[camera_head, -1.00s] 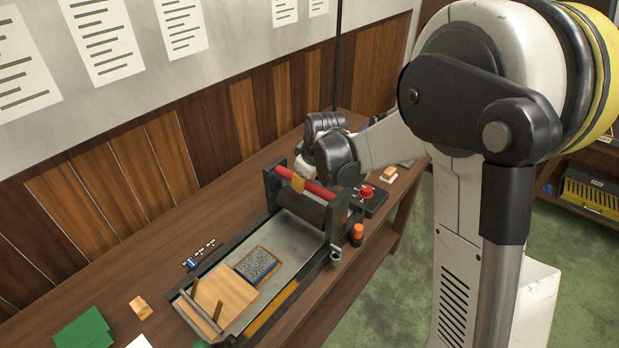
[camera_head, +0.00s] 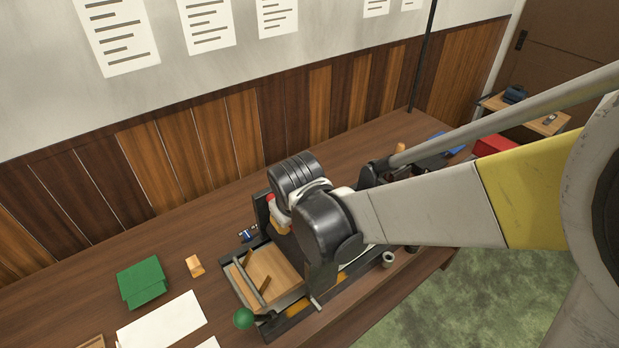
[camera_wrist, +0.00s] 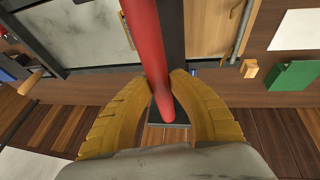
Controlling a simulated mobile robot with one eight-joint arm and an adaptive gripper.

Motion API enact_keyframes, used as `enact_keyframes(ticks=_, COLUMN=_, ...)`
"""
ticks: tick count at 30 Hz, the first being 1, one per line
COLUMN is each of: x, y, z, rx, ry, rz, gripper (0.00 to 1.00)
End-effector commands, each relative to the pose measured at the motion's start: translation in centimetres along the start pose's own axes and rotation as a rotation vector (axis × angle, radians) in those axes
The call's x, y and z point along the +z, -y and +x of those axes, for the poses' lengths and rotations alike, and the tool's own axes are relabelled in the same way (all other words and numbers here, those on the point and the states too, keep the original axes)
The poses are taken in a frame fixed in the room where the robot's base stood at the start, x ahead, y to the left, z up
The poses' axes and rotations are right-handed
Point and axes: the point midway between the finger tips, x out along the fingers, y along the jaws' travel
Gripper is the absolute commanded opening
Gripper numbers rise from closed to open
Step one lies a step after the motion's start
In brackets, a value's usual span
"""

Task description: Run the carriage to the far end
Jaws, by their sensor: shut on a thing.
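My gripper (camera_wrist: 163,78) is shut on the red bar (camera_wrist: 147,40) of the carriage, with one yellow finger on each side of it. In the head view my wrist hides most of the carriage; its dark end frame (camera_head: 263,209) shows at the left. The carriage stands over the press bed, close to the wooden block (camera_head: 268,270) at the bed's near left end. The block also shows in the wrist view (camera_wrist: 208,30), just beyond the carriage. The grey bed (camera_wrist: 95,35) lies bare on the other side. The text plate is hidden in the head view.
A green ball knob (camera_head: 243,318) sits at the bed's near left corner. A green box (camera_head: 142,282), a small wooden piece (camera_head: 195,265) and a white sheet (camera_head: 162,324) lie on the table left of the press. The panelled wall (camera_head: 187,137) runs behind.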

Motion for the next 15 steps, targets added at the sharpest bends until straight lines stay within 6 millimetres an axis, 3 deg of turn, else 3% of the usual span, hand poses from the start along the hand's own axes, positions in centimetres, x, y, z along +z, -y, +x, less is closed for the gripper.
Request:
enact_keyframes(ticks=14, x=0.03, y=0.9, z=-0.1, rx=-0.005, ry=0.002, rz=0.001, gripper=0.0)
enact_keyframes(ticks=15, x=0.03, y=0.91, z=-0.1, rx=-0.005, ry=0.002, rz=0.0, gripper=0.32)
